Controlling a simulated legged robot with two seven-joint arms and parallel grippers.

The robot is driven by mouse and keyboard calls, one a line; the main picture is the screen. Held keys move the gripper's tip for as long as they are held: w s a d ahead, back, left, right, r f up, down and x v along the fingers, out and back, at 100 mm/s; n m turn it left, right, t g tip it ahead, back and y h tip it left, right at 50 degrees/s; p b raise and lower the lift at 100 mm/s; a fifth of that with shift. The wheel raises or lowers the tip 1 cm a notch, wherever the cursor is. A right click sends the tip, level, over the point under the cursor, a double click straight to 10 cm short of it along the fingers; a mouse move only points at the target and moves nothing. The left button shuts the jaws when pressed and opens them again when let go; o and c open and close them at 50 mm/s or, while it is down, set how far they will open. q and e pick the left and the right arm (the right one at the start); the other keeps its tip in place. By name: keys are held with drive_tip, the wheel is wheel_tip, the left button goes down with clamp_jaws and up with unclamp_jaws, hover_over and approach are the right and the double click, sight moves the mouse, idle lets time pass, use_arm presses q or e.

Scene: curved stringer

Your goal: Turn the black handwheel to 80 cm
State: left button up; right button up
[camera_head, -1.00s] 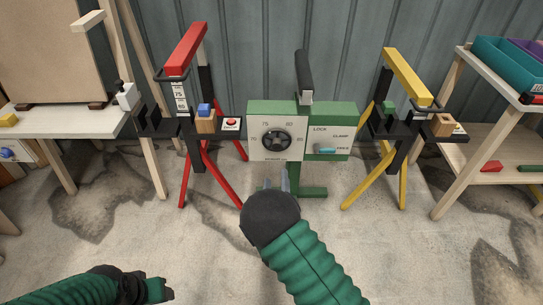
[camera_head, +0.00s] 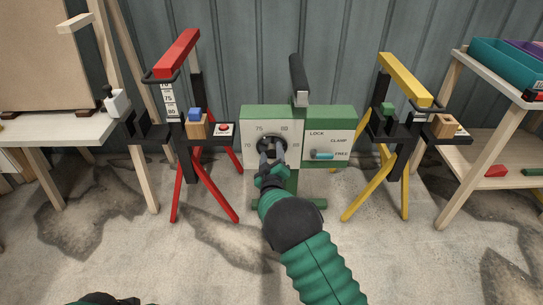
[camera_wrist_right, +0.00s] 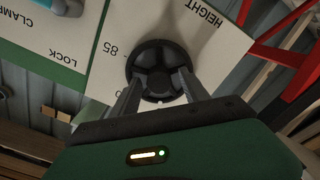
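The black handwheel (camera_head: 260,143) is on the white dial face of a green-and-white box (camera_head: 255,112), with numbers 70 to 85 printed around it. In the right wrist view the handwheel (camera_wrist_right: 158,66) fills the space between my right gripper's fingers. My right gripper (camera_head: 271,150) is open, with one finger on each side of the wheel. I cannot tell whether the fingers touch its rim. The right gripper hides part of the wheel in the head view. Only a dark sliver of my left arm shows at the bottom left edge; its fingers are hidden.
A blue lever (camera_head: 322,155) sits right of the wheel beside LOCK, CLAMP and FREE. A yellow stand (camera_head: 405,80) and a shelf (camera_head: 500,165) are at right.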

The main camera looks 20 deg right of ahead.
clamp_jaws()
drive_tip(key=shift+m, duration=0.3)
drive_tip(key=shift+m+p, duration=0.65)
drive_tip(key=shift+m, duration=0.35)
drive_tip(key=m+p, duration=0.1)
drive_tip(key=m, duration=0.1)
drive_tip(key=shift+m, duration=0.3)
drive_tip(key=m, duration=0.2)
drive_tip(key=shift+s+f+m, duration=0.1)
drive_tip(key=shift+m, duration=0.3)
drive_tip(key=shift+m+p, duration=0.55)
drive_tip(key=shift+m, duration=1.25)
drive_tip(key=shift+f, duration=0.1)
